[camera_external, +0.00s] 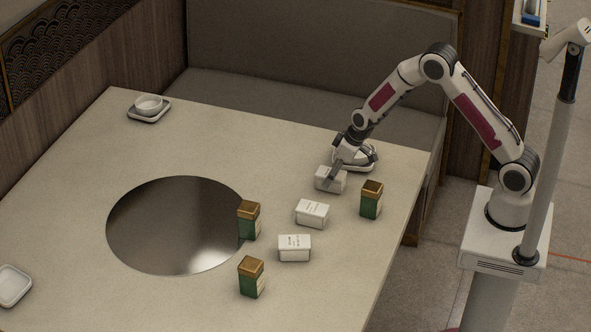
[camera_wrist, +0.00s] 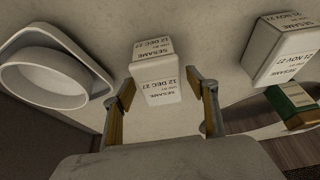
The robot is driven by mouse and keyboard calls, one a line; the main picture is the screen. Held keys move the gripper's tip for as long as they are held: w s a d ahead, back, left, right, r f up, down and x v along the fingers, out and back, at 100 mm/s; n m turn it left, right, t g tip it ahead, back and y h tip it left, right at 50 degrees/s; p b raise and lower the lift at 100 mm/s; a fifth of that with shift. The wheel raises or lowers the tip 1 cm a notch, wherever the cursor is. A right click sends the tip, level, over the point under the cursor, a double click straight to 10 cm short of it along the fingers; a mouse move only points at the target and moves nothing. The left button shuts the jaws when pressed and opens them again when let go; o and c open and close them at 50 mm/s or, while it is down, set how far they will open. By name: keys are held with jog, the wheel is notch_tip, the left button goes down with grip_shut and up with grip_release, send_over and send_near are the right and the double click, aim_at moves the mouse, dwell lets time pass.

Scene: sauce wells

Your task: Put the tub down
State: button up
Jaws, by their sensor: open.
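A white tub (camera_external: 329,181) stands on the table near its far right corner. In the wrist view its label reads SESAME 12 DEC 27, and the tub (camera_wrist: 156,80) lies between my two fingers. My gripper (camera_external: 338,168) is open, reaching down at the tub. In the wrist view my gripper (camera_wrist: 160,92) shows a finger on each side, with gaps to the tub. Another white tub (camera_external: 312,213) and a third tub (camera_external: 295,247) stand nearer the camera. A tub (camera_wrist: 284,50) labelled SESAME 21 NOV 27 shows at the right of the wrist view.
A white bowl on a tray (camera_wrist: 95,72) is close beside my gripper. Green tins with gold lids stand nearby: one right (camera_external: 371,201), one by the metal disc (camera_external: 249,221), one in front (camera_external: 251,279). Another bowl (camera_external: 148,105) is far left. The metal disc (camera_external: 170,225) is clear.

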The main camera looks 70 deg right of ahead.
jog(key=shift+v, duration=5.4)
jog(key=shift+r, duration=0.15)
jog(key=s+a+r, duration=0.3)
jog(key=s+r, duration=0.4)
jog(key=r, duration=0.1)
jog(key=s+a+r, duration=0.3)
jog(key=s+r, duration=0.5)
jog(key=r, duration=0.1)
jog(key=s+a+r, duration=0.1)
jog(key=s, duration=0.8)
jog(key=s+a+r+t, duration=0.1)
jog(key=s+r, duration=0.1)
jog(key=s, duration=0.8)
jog(key=shift+a, duration=0.25)
